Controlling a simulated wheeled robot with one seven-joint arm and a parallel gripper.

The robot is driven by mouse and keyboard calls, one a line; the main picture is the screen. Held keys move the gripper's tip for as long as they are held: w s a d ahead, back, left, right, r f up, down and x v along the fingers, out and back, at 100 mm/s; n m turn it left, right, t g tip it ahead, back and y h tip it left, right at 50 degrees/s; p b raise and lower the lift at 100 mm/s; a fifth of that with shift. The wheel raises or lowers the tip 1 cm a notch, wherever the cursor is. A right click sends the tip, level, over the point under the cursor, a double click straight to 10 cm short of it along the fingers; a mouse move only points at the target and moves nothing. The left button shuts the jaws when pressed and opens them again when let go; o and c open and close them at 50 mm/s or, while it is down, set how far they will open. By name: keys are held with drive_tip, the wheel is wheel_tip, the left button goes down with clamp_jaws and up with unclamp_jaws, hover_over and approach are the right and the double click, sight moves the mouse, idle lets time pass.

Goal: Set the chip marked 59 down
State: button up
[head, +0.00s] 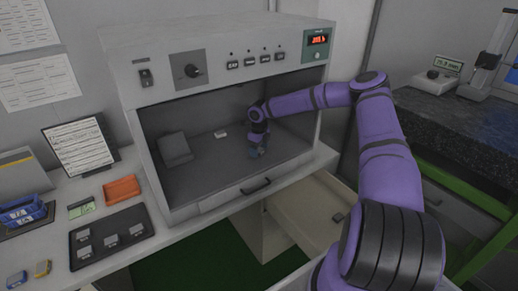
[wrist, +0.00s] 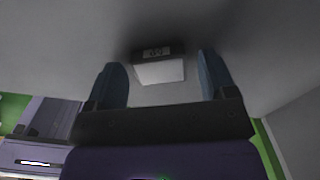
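My gripper (head: 256,153) is inside the open grey chamber, low over its floor and right of the middle. In the wrist view its two blue fingers (wrist: 162,75) stand apart. A chip (wrist: 160,70) with a pale face and a dark marked strip shows between and just beyond the fingertips. I see a gap on both sides of it. Its marking is too blurred to read surely. A small white piece (head: 220,134) lies on the chamber floor, left of my gripper in the head view. I cannot tell if it is the same chip.
The chamber (head: 203,208) has a front lip and handle. A grey block (head: 174,149) stands at its left. On the bench left are a dark tray (head: 110,254) with several chips, an orange tray (head: 122,190) and blue bins (head: 25,213). An open drawer (head: 310,212) juts out below.

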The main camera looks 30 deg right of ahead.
sight(259, 150)
drive_tip(key=shift+r, duration=3.9)
